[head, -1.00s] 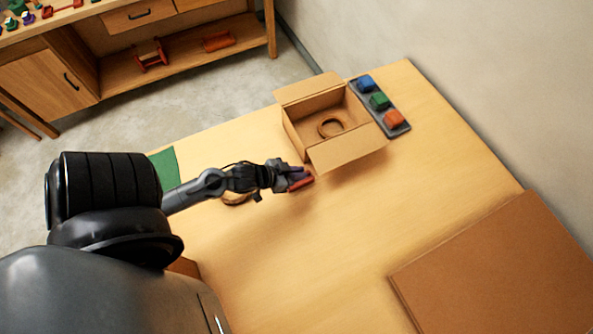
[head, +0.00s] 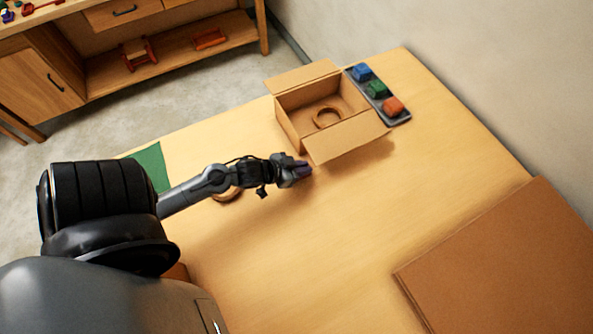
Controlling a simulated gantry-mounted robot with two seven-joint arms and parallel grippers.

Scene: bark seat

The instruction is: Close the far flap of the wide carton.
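The open carton (head: 288,128) stands on the table with a light wooden-looking ring (head: 327,117) inside. Its far flap (head: 303,77) is folded open outward at the upper edge. Its near flap (head: 346,137) is also open and slants out toward the lower right. My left gripper (head: 303,170) hangs just left of and below the near flap's corner, apart from the carton as far as I can see. Its fingertips look dark purple and overlap in this view, so their gap is hidden. Nothing is clearly held. My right gripper is not in view.
A grey tray (head: 403,121) with blue, green and orange blocks lies right of the carton. A large flat brown board or box (head: 510,260) covers the lower right. A ring (head: 226,195) lies under my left forearm, and a green mat (head: 152,166) is at the left edge. The table's middle is clear.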

